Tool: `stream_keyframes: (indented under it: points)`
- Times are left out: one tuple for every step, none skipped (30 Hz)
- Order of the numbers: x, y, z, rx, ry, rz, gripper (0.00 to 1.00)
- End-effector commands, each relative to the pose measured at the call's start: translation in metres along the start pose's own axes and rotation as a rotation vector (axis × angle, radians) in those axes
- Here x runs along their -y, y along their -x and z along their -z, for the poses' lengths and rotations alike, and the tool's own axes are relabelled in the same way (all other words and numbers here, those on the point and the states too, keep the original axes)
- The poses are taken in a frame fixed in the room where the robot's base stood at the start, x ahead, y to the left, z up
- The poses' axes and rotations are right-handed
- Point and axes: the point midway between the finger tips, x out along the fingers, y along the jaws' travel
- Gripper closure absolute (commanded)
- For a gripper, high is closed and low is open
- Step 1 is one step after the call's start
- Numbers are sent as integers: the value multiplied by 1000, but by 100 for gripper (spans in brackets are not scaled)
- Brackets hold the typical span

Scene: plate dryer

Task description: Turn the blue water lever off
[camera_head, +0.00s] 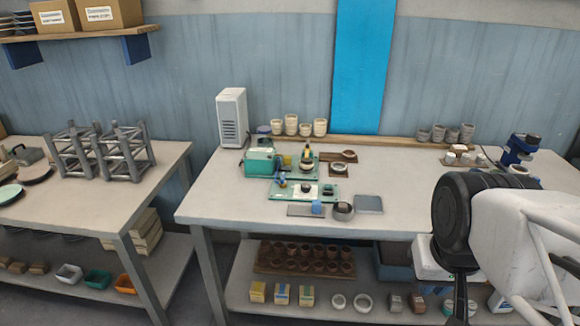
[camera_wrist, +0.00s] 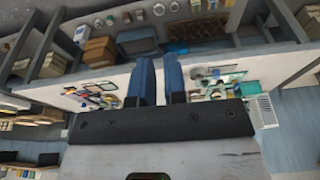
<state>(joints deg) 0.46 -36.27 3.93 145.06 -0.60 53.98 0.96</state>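Small blue parts show on the teal-green apparatus on the right-hand table in the head view: a blue piece (camera_head: 283,183) on the rear edge of the front green board (camera_head: 312,192), and a blue block (camera_head: 317,207) in front of it. I cannot tell for sure which is the water lever, or its position. My gripper shows in the wrist view with two blue fingers (camera_wrist: 160,82), a gap between them and nothing held. It is well away from the apparatus. In the head view my black-and-white arm is at the right, and the fingertips cannot be made out.
A white box-shaped unit (camera_head: 232,117) and several cups (camera_head: 291,124) stand behind the apparatus. A dark bowl (camera_head: 343,211) and a grey slab (camera_head: 369,204) lie near the front edge. A blue machine (camera_head: 518,150) stands at the back right. The tabletop right of the apparatus is mostly clear.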

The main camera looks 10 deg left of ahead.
Motion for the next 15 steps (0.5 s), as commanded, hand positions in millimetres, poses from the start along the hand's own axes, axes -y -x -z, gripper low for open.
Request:
stream_keyframes:
  points:
    - [0,0,1,1,2,0,80]
    - [0,0,2,1,4,0,76]
    - [1,1,4,2,8,0,69]
    - [1,1,5,2,12,1,65]
    - [1,2,8,3,17,1,60]
    - [2,2,11,4,26,2,54]
    - [3,3,14,5,34,2,49]
    - [3,3,18,7,43,3,45]
    - [4,4,23,10,57,3,39]
    - [6,5,28,11,69,4,34]
    - [7,6,33,13,82,5,30]
    - [8,6,41,17,100,6,23]
    - [10,7,47,19,115,7,19]
    - [11,8,53,20,131,8,15]
    - [13,8,62,24,152,9,15]
